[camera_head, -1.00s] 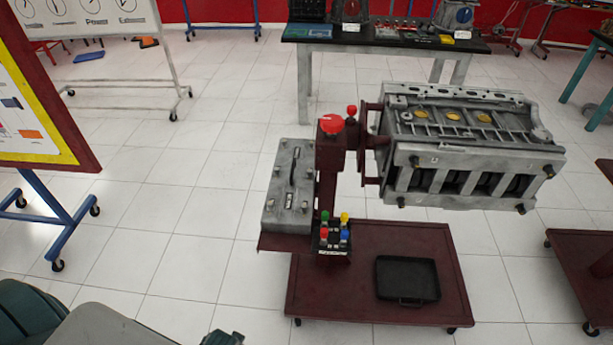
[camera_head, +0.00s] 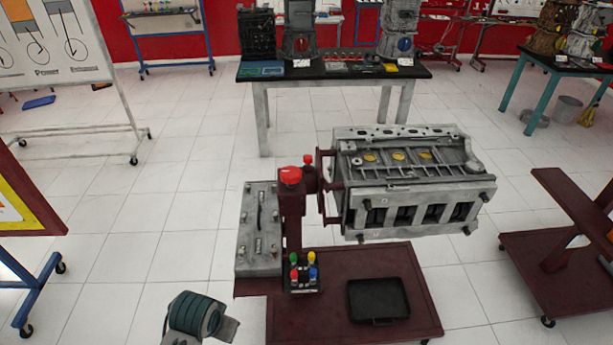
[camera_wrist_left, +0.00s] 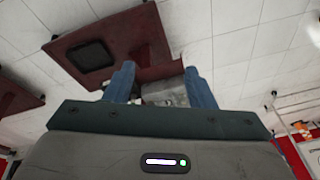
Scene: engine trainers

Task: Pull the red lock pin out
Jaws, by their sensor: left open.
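A small red ball-topped knob (camera_head: 308,159) and a larger red knob (camera_head: 290,177) sit at the top of the maroon stand post (camera_head: 293,215); I cannot tell for certain which is the lock pin. The grey engine block (camera_head: 415,190) is mounted to the right of the post. In the left wrist view my left gripper (camera_wrist_left: 159,68) is open, its two blue fingers spread, with the floor and part of the stand beyond. A part of my left arm shows at the bottom left of the head view, well short of the red knobs. My right gripper is out of view.
A grey box (camera_head: 257,235) and a block of coloured knobs (camera_head: 304,275) are beside the post. A black tray (camera_head: 378,300) lies on the maroon base (camera_head: 335,262). A second maroon stand (camera_head: 530,255) is at right. Open tiled floor lies to the left.

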